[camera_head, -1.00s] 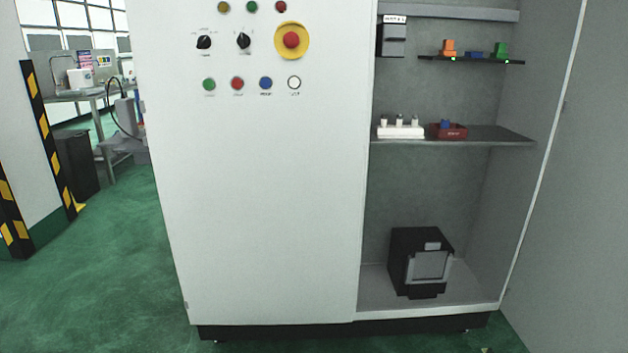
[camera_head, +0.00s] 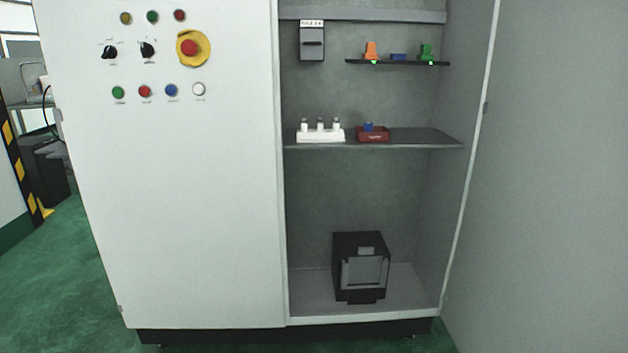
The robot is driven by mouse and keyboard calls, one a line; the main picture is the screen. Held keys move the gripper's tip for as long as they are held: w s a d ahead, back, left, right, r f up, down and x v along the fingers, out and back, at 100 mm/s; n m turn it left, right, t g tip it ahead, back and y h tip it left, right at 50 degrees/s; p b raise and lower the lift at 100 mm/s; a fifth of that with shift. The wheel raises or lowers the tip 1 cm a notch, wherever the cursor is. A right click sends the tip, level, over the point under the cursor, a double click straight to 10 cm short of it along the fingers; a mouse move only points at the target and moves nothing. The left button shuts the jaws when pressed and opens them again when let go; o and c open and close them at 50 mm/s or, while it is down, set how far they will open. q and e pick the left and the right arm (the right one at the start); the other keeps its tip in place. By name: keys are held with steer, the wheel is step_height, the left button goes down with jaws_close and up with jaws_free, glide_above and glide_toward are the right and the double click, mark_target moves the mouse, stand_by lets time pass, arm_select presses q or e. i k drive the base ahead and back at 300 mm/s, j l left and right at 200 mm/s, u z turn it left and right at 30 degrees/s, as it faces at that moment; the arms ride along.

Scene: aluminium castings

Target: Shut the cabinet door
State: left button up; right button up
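The cabinet (camera_head: 190,210) stands straight ahead, light grey with a black base. Its left front is closed and carries buttons, knobs and a red stop button on a yellow ring. Its right half is open and shows the inside. The open cabinet door (camera_head: 555,180) is a large plain grey panel on the right, swung outward from the cabinet's right edge. It runs out of the picture, and no handle shows on it. Neither of my grippers is in view.
Inside are a shelf (camera_head: 440,141) with a white holder (camera_head: 320,136) and a red tray (camera_head: 373,135), a small upper rack (camera_head: 398,63), and a black box (camera_head: 360,268) on the floor. Green floor (camera_head: 60,290) is free at the left. A striped post (camera_head: 22,180) stands at far left.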

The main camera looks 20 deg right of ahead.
mark_target(540, 265)
steer(key=k+l, duration=0.1)
steer(key=l, duration=0.4)
steer(key=k+l, duration=0.1)
steer(key=l, duration=0.45)
steer(key=k+l, duration=0.15)
steer(key=l, duration=0.35)
steer(key=k+l, duration=0.1)
steer(key=l, duration=0.45)
steer(key=k+l, duration=0.1)
steer(key=l, duration=0.4)
steer(key=k+l, duration=0.1)
steer(key=l, duration=0.45)
steer(key=k+l, duration=0.1)
steer(key=l, duration=0.4)
steer(key=i+j+u, duration=0.1)
steer(key=i, duration=0.1)
